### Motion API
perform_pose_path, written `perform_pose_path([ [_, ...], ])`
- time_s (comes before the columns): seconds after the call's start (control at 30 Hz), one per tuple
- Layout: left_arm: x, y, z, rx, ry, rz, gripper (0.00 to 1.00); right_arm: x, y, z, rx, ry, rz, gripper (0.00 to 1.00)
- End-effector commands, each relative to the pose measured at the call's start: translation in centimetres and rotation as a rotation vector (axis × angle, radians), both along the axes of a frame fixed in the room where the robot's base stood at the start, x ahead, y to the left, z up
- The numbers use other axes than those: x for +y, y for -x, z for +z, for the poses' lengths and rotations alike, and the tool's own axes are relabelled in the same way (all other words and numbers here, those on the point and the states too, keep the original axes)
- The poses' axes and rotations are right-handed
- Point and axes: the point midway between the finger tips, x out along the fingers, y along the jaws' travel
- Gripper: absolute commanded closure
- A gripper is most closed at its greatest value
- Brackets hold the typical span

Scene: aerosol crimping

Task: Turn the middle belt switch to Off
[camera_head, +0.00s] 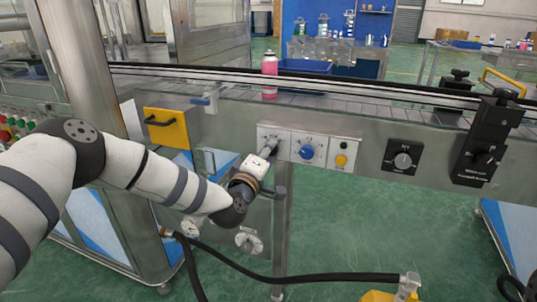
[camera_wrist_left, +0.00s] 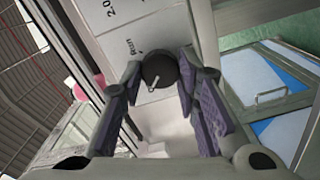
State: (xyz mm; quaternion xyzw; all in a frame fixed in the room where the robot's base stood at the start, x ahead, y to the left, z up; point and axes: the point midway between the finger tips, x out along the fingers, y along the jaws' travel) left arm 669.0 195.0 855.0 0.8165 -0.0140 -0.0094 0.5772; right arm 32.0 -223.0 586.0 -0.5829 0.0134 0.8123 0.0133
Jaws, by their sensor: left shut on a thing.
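A row of light switch plates is fixed to the front of the conveyor. My left gripper (camera_head: 267,150) is at the leftmost plate (camera_head: 264,136) and mostly hides its switch. In the left wrist view a round black switch knob (camera_wrist_left: 160,69) with a white pointer sits between the purple-padded fingers of my left gripper (camera_wrist_left: 161,80). The gripper is shut on this knob. The word "Run" is printed beside it; other lettering is partly cut off. The pointer slants across the knob. My right gripper is not in view.
A blue knob (camera_head: 307,152) and a yellow button (camera_head: 341,160) are just right of the held switch. A black dial (camera_head: 402,160) is further right. A pink can (camera_head: 270,66) stands on the conveyor. A yellow handle box (camera_head: 166,128) is to the left.

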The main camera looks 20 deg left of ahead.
Motion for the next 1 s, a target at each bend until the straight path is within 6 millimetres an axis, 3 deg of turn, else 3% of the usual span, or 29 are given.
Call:
perform_pose_path([
  [0.3, -0.11, 0.03, -0.13, 0.006, 0.094, -0.002, 0.99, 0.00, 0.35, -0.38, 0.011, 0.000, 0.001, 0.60],
  [0.8, -0.12, 0.03, -0.05, 0.006, 0.109, -0.003, 0.99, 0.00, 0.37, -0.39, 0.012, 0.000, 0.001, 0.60],
  [0.83, -0.12, 0.03, -0.05, 0.006, 0.108, -0.003, 0.64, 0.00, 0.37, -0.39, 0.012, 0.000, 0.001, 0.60],
  [0.9, -0.11, 0.03, -0.06, 0.006, 0.108, -0.003, 0.51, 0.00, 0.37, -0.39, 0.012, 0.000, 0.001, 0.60],
  [1.0, -0.09, 0.03, -0.05, 0.005, 0.108, -0.002, 0.51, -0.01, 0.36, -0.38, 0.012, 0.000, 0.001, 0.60],
])
